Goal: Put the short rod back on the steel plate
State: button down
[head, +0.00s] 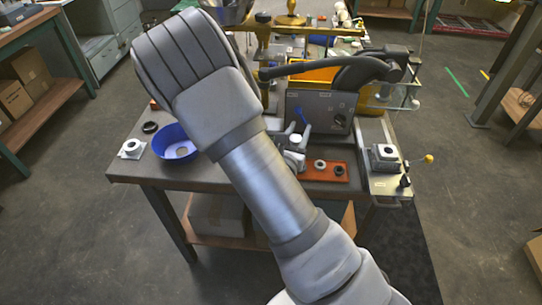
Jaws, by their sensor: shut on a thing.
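My arm crosses the middle of the head view from the lower right up to a bent joint at the upper left. The steel plate (391,187) lies at the right end of the bench. I cannot make out the short rod. A blue bowl (171,134) and a pale square part with a dark-centred round top (132,148) sit at the left.
A grey box with a dial (323,113) and a brass-coloured frame stand behind. Bare bench shows at the front left.

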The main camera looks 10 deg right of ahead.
jog(key=w+a+f, duration=0.1)
jog(key=a, duration=0.1)
jog(key=w+a+f, duration=0.1)
jog(key=a+f, duration=0.1)
jog(key=w+a+f, duration=0.1)
jog(key=a, duration=0.1)
jog(key=shift+w+a+f+b, duration=0.15)
jog(key=shift+w+b, duration=0.05)
jog(key=shift+b, duration=0.1)
notch_tip(320, 180, down, 4)
jog(key=shift+f+b, duration=0.1)
jog(key=shift+b, duration=0.25)
